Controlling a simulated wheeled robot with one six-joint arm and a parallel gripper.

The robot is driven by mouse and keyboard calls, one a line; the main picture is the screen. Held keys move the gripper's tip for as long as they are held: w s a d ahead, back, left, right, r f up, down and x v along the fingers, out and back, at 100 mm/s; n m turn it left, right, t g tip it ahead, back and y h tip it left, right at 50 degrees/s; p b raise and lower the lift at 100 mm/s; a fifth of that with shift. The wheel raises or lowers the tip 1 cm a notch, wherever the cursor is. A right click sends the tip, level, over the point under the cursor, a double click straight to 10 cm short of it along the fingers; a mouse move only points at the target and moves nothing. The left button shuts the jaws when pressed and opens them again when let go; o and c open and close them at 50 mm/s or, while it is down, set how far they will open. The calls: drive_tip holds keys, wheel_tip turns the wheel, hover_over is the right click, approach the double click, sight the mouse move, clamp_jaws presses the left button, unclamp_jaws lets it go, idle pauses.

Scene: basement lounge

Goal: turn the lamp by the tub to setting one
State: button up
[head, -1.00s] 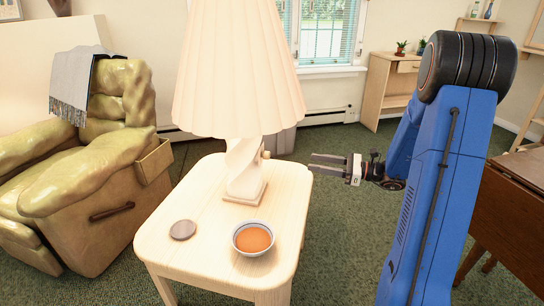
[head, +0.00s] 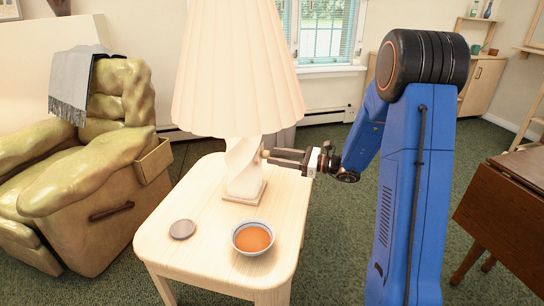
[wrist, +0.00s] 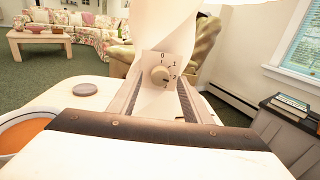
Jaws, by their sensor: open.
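The lamp (head: 240,65) has a pleated cream shade and a twisted white base, and stands on the pale wooden side table (head: 200,262). In the wrist view its round beige knob (wrist: 160,74) sits on a dial plate marked 0, 1, 2 and 3. A dark mark shows at the knob's lower right, on the side of the higher numbers; its exact setting is too small to tell. My gripper (head: 272,157) is open at the lamp base's right side. In the wrist view its fingers lie either side of the knob; whether they touch it I cannot tell.
A bowl of orange contents (head: 253,238) and a grey-brown disc (head: 182,229) lie on the table in front of the lamp. A green armchair (head: 90,190) stands at left, a dark wooden table (head: 510,205) at right.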

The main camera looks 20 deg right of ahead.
sight(266, 155)
drive_tip(key=shift+x, duration=1.3)
drive_tip(key=c, duration=1.1)
drive_tip(key=shift+o, duration=0.2)
drive_tip(key=shift+n, duration=0.3)
drive_tip(key=n, duration=0.4)
drive_tip(key=shift+n, duration=0.3)
drive_tip(key=n, duration=0.4)
drive_tip(key=shift+f+n+y, duration=0.1)
drive_tip(key=shift+n+y, duration=0.2)
drive_tip(key=shift+n, duration=0.1)
drive_tip(key=shift+s, duration=0.1)
